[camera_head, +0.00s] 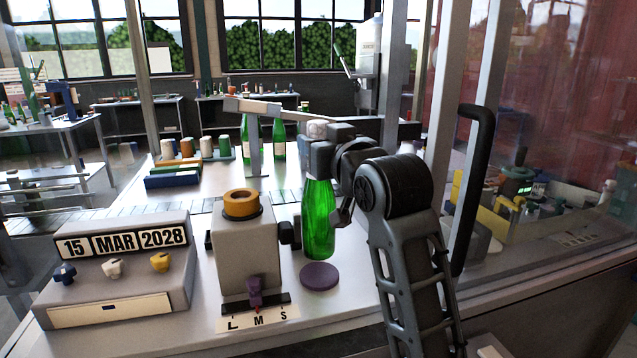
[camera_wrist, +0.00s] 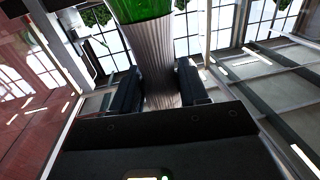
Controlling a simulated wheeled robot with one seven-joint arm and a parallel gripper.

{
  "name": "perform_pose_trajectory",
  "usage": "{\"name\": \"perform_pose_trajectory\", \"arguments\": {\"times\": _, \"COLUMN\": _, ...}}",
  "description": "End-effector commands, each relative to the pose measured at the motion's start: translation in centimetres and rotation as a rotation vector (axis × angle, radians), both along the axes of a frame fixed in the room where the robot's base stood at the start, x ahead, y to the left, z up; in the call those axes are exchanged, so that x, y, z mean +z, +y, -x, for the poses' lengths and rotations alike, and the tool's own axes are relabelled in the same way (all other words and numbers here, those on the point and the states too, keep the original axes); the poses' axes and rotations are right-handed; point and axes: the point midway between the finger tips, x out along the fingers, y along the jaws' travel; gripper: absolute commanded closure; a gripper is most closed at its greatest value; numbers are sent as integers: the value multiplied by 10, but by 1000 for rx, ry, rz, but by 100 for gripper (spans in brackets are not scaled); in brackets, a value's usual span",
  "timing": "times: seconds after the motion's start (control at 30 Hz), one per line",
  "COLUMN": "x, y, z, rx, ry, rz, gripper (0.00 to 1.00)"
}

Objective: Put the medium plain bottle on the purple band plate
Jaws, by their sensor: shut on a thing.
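A green bottle (camera_head: 318,222) is upright in the head view, right of the grey machine. The purple plate (camera_head: 320,276) is a flat round disc on the bench, just in front of and below the bottle's base. I cannot tell whether the base touches the bench or hangs slightly above it. My gripper (camera_wrist: 158,88) is shut on the bottle's neck, which looks grey and ribbed between the fingers in the wrist view, with green glass (camera_wrist: 140,9) above it.
The grey machine (camera_head: 247,245) with an orange ring and an L M S scale stands close left of the bottle. A date box (camera_head: 120,268) is farther left. More green bottles (camera_head: 279,139) stand behind. A post and black handle (camera_head: 474,185) stand right of my arm.

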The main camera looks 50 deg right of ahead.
Motion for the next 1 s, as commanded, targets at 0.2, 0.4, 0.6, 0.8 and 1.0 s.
{"name": "perform_pose_trajectory", "arguments": {"times": 0.2, "x": -14, "y": 0, "z": 0, "rx": 0, "ry": -4, "rz": 2, "gripper": 100}}
{"name": "perform_pose_trajectory", "arguments": {"times": 0.4, "x": -40, "y": 0, "z": 0, "rx": 0, "ry": -4, "rz": 2, "gripper": 100}}
{"name": "perform_pose_trajectory", "arguments": {"times": 0.6, "x": -49, "y": 0, "z": 0, "rx": 0, "ry": -7, "rz": 2, "gripper": 100}}
{"name": "perform_pose_trajectory", "arguments": {"times": 0.8, "x": -49, "y": 0, "z": 0, "rx": 0, "ry": -7, "rz": 2, "gripper": 100}}
{"name": "perform_pose_trajectory", "arguments": {"times": 1.0, "x": -54, "y": 0, "z": 0, "rx": 0, "ry": -2, "rz": 1, "gripper": 51}}
